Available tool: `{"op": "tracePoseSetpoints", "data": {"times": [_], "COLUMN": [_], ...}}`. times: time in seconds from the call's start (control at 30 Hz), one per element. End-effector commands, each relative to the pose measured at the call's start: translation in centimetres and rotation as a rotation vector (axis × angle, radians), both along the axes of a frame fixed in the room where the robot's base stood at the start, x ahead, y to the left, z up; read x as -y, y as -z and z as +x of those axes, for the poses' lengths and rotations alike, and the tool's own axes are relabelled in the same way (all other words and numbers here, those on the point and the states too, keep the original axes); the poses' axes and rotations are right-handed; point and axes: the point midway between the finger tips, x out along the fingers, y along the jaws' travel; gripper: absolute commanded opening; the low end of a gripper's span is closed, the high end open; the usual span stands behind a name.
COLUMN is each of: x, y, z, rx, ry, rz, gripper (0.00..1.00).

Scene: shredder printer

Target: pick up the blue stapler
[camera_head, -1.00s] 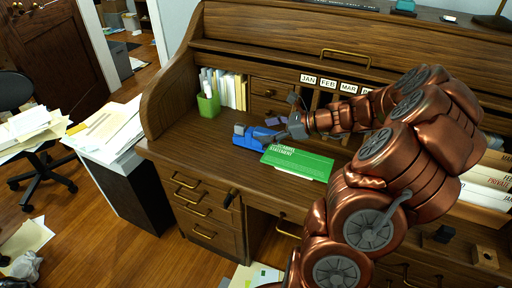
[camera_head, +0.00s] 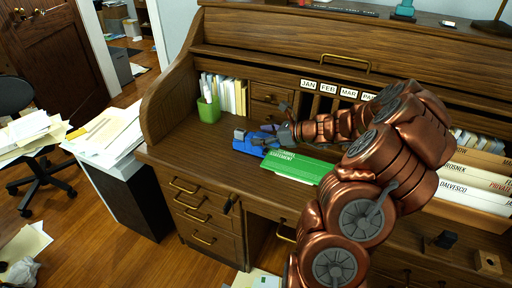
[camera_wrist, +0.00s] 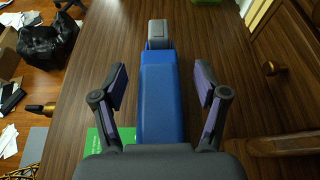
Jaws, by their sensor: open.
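The blue stapler (camera_head: 252,143) lies on the wooden desk in the head view, its grey end pointing left. In the wrist view the stapler (camera_wrist: 159,95) runs lengthwise between the two open fingers of my gripper (camera_wrist: 161,95), with a gap on each side. Its near end is hidden behind the gripper body. In the head view my gripper (camera_head: 278,132) is at the stapler's right end. A green booklet (camera_head: 302,167) lies beside the stapler, and a green patch of it shows below the left finger in the wrist view.
A green cup (camera_head: 208,109) with papers stands at the back left of the desk. Month-labelled slots (camera_head: 328,87) and small drawers line the back. Large books (camera_head: 478,178) are at the right. The desk top (camera_head: 185,140) left of the stapler is clear.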

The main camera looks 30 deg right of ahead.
Motion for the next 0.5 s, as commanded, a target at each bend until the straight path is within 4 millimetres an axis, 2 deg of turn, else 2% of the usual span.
{"op": "tracePoseSetpoints", "data": {"times": [0.3, 0.5], "x": [-0.29, -0.27], "y": [0.17, 0.17], "z": [0.4, 0.39], "rx": [0.0, 0.0], "ry": [-0.001, -0.001], "rz": [0.0, 0.0], "gripper": [0.73, 0.53]}}
